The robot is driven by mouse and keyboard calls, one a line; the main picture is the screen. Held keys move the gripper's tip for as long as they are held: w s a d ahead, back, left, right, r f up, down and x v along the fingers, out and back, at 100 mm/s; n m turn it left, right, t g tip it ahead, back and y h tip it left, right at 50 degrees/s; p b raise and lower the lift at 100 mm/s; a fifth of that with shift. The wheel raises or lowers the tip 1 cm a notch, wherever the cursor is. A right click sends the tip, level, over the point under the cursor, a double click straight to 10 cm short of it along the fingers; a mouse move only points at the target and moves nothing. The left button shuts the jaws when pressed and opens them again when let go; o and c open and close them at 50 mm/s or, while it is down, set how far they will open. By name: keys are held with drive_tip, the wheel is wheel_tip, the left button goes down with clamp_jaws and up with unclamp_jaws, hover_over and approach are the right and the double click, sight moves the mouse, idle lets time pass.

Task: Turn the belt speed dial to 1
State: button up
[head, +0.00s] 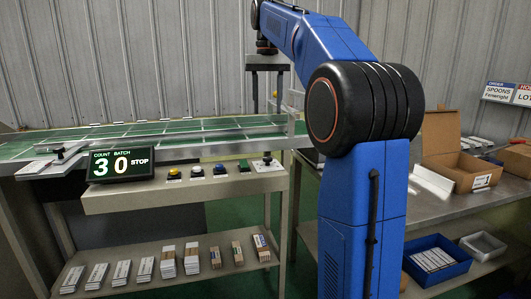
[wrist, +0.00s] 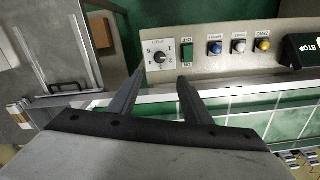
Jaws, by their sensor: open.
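The belt speed dial is a black round knob (wrist: 159,57) on a white plate with small marks around it, at the end of the control panel in the wrist view. It also shows in the head view (head: 267,158) at the panel's right end. The marks and the knob's pointing direction are too small to read surely. My gripper (wrist: 160,77) is open in the wrist view, its two fingers apart and empty. The fingertips are not clear in the head view.
Beside the dial are a green rocker switch (wrist: 187,52) and blue (wrist: 215,47), white (wrist: 238,45) and yellow (wrist: 263,45) buttons. A display (head: 121,164) reads 3, 0 and STOP. The green belt (head: 190,132) runs behind the panel. A cardboard box (head: 462,155) stands on the right table.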

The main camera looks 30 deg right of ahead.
sight(268, 157)
wheel_tip(268, 157, down, 16)
drive_tip(key=shift+r, duration=0.1)
idle(0.5)
drive_tip(key=c, duration=1)
